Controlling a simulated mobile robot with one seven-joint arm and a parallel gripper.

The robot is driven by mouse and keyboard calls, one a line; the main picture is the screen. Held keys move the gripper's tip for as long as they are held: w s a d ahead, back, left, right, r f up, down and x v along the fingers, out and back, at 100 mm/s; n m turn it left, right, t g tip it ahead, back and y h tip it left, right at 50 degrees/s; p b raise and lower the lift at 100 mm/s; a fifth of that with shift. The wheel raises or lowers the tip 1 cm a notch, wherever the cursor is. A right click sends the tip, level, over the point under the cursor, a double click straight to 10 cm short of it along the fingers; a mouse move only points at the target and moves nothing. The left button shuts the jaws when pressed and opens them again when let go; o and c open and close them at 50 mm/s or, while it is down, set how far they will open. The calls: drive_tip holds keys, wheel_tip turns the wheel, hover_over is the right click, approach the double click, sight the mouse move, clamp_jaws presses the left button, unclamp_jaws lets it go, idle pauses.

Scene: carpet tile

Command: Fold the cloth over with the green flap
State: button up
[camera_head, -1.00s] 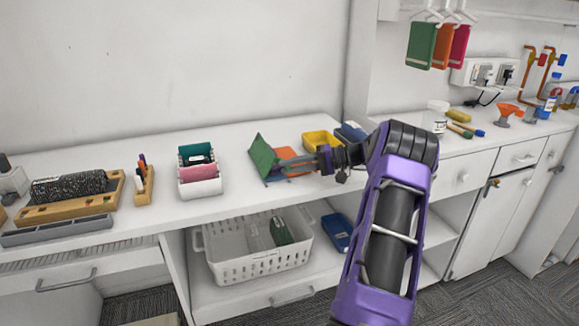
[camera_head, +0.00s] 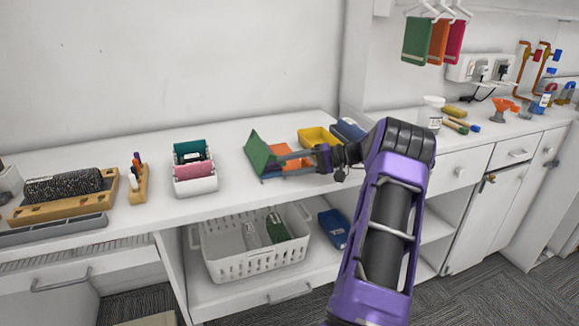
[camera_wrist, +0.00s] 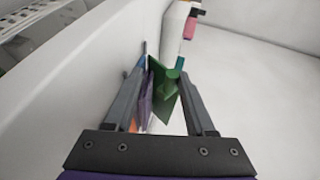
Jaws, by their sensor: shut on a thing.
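The cloth lies on the white bench, with a flat orange part (camera_head: 288,153) and a green flap (camera_head: 258,150) raised at a slant on its left side. My gripper (camera_head: 274,166) reaches in from the right, low over the cloth, with its fingers at the green flap. In the wrist view my gripper (camera_wrist: 166,70) has the green flap (camera_wrist: 163,92) between its fingers and is shut on it. A strip of orange and purple shows beside the left finger there. The fingers and arm hide part of the cloth.
A yellow tray (camera_head: 319,138) and a blue item (camera_head: 349,130) sit close behind the cloth. A white holder (camera_head: 194,184) with teal and pink cloths stands to the left. A white basket (camera_head: 256,258) is on the shelf below. Bench between holder and cloth is clear.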

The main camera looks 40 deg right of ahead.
idle(0.3)
drive_tip(key=p+v, duration=0.1)
drive_tip(key=v, duration=1.6)
drive_tip(key=shift+s+d, duration=0.15)
